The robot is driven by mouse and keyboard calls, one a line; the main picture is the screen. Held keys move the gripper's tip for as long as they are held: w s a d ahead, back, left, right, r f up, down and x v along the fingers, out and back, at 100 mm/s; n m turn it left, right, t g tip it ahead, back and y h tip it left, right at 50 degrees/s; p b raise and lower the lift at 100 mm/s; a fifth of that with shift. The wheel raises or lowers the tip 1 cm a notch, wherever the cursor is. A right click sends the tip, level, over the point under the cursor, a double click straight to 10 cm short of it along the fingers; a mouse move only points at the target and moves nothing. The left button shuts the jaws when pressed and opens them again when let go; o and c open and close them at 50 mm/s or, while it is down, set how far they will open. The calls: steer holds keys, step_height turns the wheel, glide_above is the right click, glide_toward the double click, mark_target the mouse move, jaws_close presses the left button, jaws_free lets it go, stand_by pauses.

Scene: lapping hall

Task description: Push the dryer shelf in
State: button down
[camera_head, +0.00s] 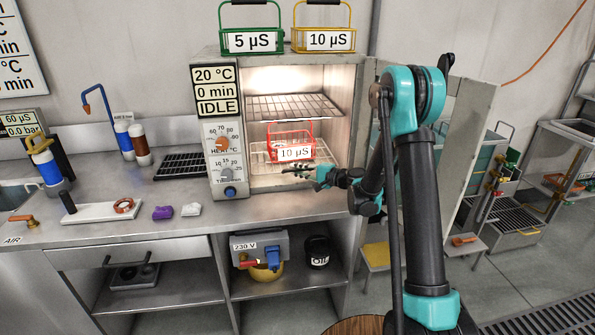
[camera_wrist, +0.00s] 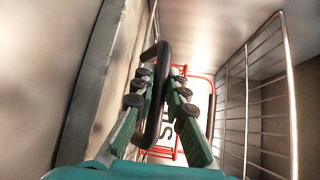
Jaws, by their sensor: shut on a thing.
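The dryer (camera_head: 228,172) stands open on the bench, its chamber lit. An upper wire shelf (camera_head: 290,107) spans the chamber. A lower wire shelf (camera_head: 262,156) carries a red basket (camera_head: 291,139) labelled 10 µS. My gripper (camera_head: 296,170) reaches in from the right at the front of the lower shelf. In the wrist view my gripper (camera_wrist: 160,82) is shut on a black handle (camera_wrist: 155,105), with fingers on both sides of it. The red basket (camera_wrist: 202,80) is beyond the fingers, and a wire rack (camera_wrist: 232,120) runs along the right. The handle's join to a shelf is hidden.
The open dryer door (camera_head: 478,150) stands to the right, behind my arm. Green (camera_head: 251,41) and yellow (camera_head: 324,40) baskets sit on top of the dryer. A purple piece (camera_head: 162,213) and a white piece (camera_head: 191,209) lie on the bench at left.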

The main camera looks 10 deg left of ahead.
steer(key=shift+w, duration=0.1)
steer(key=shift+w+a, duration=0.2)
steer(key=shift+w, duration=0.45)
steer(key=shift+w+a, duration=0.15)
steer(key=shift+w, duration=0.5)
steer(key=c, duration=1.5)
jaws_free()
steer(key=shift+c, duration=0.2)
